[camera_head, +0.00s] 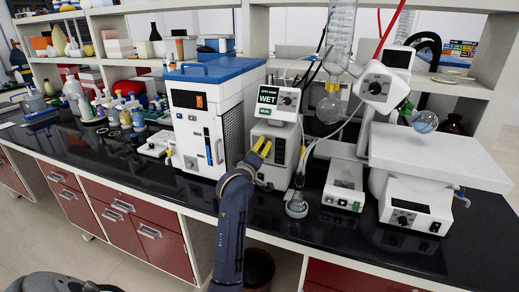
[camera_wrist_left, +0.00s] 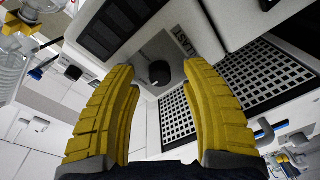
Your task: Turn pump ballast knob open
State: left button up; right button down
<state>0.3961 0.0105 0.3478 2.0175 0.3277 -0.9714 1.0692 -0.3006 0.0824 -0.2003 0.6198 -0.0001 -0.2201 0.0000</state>
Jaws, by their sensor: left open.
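The pump is a pale box (camera_head: 289,146) on the black bench, below a controller marked WET. My left gripper (camera_head: 262,146) is in front of the pump's front face, with its yellow fingers open. In the left wrist view a round black knob (camera_wrist_left: 160,73) sits on a grey panel. It shows between the two spread yellow fingers, beyond their tips, and nothing is held. In the head view the knob is hidden or too small to make out. My right gripper is not in view.
A blue-topped white unit (camera_head: 205,115) stands close left of the pump. The WET controller (camera_head: 277,101) sits above it. A small white box (camera_head: 343,186) and a round flask base (camera_head: 297,206) stand to the right. The bench front before the blue-topped unit is fairly clear.

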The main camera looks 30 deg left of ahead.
pick_arm(q)
jog(key=shift+w+a, duration=0.15)
jog(key=shift+w, duration=0.25)
jog(key=shift+o, duration=0.3)
grip_shut()
